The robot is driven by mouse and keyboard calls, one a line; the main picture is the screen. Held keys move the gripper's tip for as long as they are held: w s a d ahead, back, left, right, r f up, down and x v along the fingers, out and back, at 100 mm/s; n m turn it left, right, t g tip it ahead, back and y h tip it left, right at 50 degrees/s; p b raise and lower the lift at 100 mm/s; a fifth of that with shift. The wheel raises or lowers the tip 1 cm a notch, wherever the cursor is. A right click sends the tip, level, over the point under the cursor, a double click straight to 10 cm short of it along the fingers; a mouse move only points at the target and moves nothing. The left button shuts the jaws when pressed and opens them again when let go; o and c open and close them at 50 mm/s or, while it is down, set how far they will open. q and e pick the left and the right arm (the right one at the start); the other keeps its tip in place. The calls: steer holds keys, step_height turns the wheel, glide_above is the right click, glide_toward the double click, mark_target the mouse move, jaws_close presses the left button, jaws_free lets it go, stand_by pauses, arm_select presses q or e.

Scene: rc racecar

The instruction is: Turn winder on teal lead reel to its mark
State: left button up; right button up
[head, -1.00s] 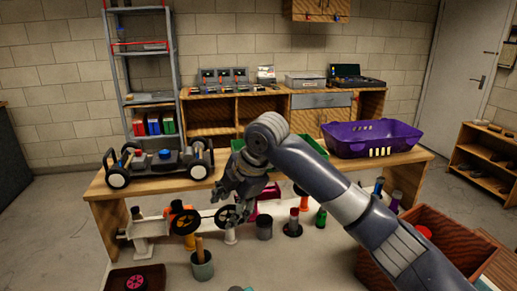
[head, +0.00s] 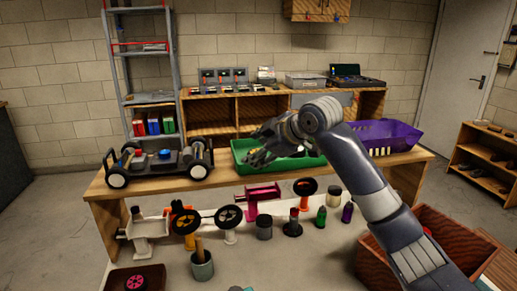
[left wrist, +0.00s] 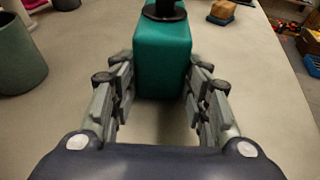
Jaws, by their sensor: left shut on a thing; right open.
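In the left wrist view, a teal block-shaped body (left wrist: 162,58), which looks like the teal lead reel, stands on the pale tabletop with a dark round part (left wrist: 165,10) on top, cut off by the frame's upper edge. My left gripper (left wrist: 162,85) is shut on the teal body, with one finger on each side. No winder mark can be made out. My right gripper (head: 258,152) is open and empty, raised in front of the green tray (head: 310,162).
A magenta device (head: 258,196), black-disc reels (head: 228,217), a grey cup (head: 202,266) and several bottles crowd the near table. A wooden crate (head: 375,268) stands at the right. A toy car chassis (head: 160,163) and purple basket (head: 385,137) are on the rear bench.

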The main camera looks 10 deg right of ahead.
stand_by(0.3)
arm_select(q)
steer(key=o, duration=1.1)
steer(key=shift+c, duration=0.2)
steer(key=v, duration=1.2)
steer(key=shift+s, duration=0.1)
